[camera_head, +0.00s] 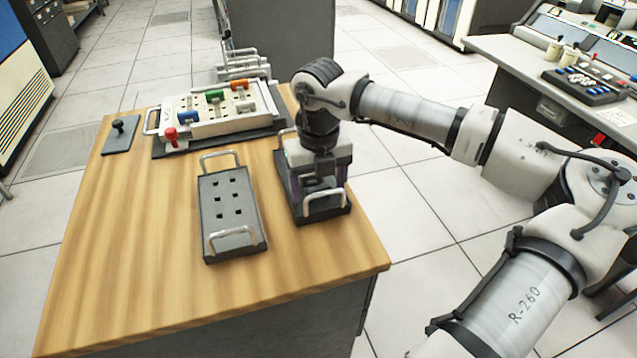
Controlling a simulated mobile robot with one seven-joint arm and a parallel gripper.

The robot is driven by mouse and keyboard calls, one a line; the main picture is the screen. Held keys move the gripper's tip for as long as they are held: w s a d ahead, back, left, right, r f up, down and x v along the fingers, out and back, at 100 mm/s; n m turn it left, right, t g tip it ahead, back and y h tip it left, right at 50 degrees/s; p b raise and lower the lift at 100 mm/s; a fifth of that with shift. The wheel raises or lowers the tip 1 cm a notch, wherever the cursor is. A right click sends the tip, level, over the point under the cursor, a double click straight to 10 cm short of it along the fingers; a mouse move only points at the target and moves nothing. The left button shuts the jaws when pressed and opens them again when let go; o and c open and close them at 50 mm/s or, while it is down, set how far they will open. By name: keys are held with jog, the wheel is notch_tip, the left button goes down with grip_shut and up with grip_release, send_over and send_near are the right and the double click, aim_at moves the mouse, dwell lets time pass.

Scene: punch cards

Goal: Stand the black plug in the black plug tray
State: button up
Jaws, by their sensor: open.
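My gripper (318,184) points straight down over the right-hand dark tray (337,209), which has silver handles. Its two fingers are open, low at the tray. Something dark shows between the fingers, but I cannot tell whether it is a plug or part of the tray. A second dark tray (222,226) with silver handles and several square holes lies to the left of my gripper; no plug stands in it. A small black knob-topped piece (119,127) stands on a flat dark plate at the table's far left. I cannot tell which tray is the black plug tray.
A white panel (205,127) at the back of the wooden table (140,240) holds blue, green and orange plugs. A red-topped piece (171,136) is at its front left corner. The table's left and front are clear. My arm reaches in from the right.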

aim_at(318, 188)
jog(key=shift+r, duration=0.1)
notch_tip(318, 188, up, 14)
jog(key=shift+b, duration=0.3)
jog(key=shift+f, duration=0.2)
